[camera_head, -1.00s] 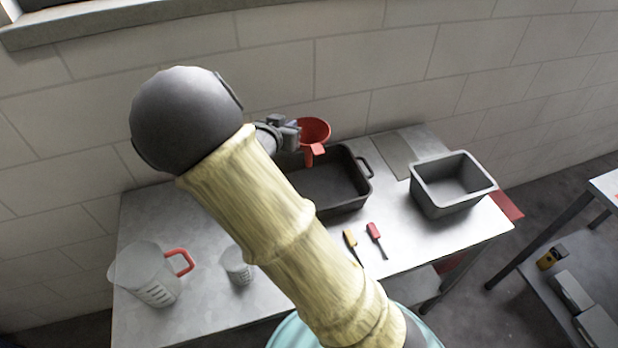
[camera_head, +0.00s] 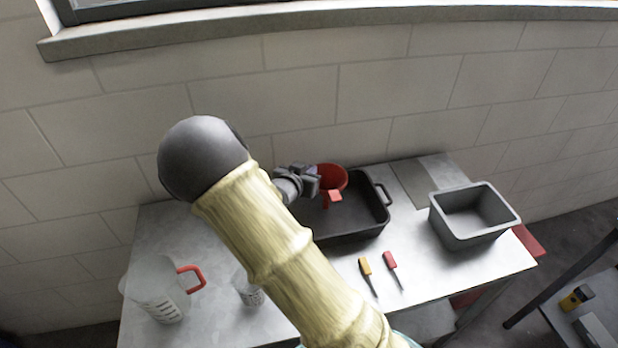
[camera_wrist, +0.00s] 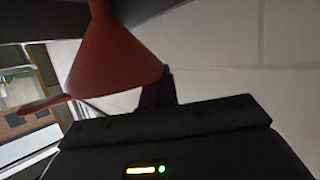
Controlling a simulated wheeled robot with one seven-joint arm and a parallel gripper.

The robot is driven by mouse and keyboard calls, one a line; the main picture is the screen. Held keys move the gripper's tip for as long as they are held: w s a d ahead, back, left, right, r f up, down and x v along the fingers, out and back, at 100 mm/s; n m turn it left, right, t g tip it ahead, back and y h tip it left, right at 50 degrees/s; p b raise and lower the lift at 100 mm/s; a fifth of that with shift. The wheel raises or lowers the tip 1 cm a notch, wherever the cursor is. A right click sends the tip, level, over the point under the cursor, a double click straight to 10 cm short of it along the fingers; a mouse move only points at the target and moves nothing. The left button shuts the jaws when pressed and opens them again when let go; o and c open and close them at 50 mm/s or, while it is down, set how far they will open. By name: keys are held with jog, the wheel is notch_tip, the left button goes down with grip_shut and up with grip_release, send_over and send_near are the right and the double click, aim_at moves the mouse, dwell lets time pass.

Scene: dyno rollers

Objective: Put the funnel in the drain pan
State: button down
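The red funnel (camera_head: 333,181) is over the left-middle part of the black drain pan (camera_head: 352,235) on the table. My gripper (camera_head: 318,180) is at the funnel's left side and appears shut on its rim. In the wrist view the funnel (camera_wrist: 112,62) is close to the camera, with a dark finger (camera_wrist: 160,92) against its wide end. My arm hides the pan's left part. I cannot tell whether the funnel touches the pan floor.
A grey bin (camera_head: 474,238) stands to the right of the pan. A yellow-handled tool (camera_head: 366,267) and a red-handled tool (camera_head: 391,262) lie in front. A clear pitcher (camera_head: 155,290) with red handle and a small measuring cup (camera_head: 248,290) stand at left. A wall rises behind.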

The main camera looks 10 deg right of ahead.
jog(key=shift+w+f, duration=0.15)
jog(key=shift+f, duration=1)
jog(key=shift+s+f, duration=0.15)
jog(key=shift+s, duration=0.1)
jog(key=c, duration=1.7)
grip_release()
jog(key=shift+w, duration=0.1)
jog(key=shift+r, duration=0.3)
jog(key=v, duration=1.2)
jog(key=shift+f, duration=0.15)
